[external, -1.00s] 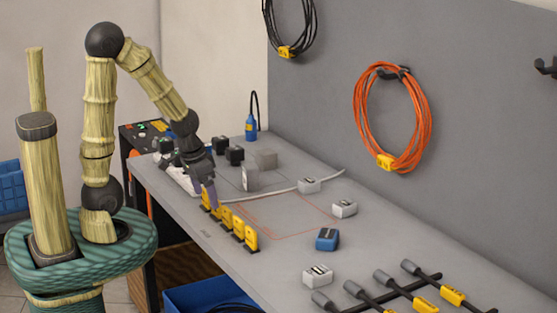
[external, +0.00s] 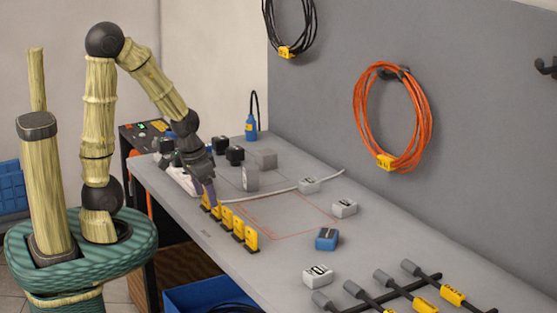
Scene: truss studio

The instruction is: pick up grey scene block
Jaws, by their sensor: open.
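My gripper (external: 205,192) is open and points down, just above and beside the row of yellow markers at the table's left edge. Nothing shows between its fingers. A plain grey block (external: 251,179) stands upright right of my gripper, apart from it. A second plain grey block (external: 266,159) sits behind it. Light grey blocks with dark marks on top lie farther right: one by the white cable (external: 308,185), one right of the outlined area (external: 344,208) and one near the front (external: 318,276). I cannot tell which of these is the grey scene block.
Yellow markers (external: 238,230) stand in a row below my gripper. A blue block (external: 327,239) lies mid-table. Dark blocks (external: 235,155) are behind my gripper. Rods with yellow tags (external: 452,296) fill the front right. The red-outlined area (external: 290,215) is clear.

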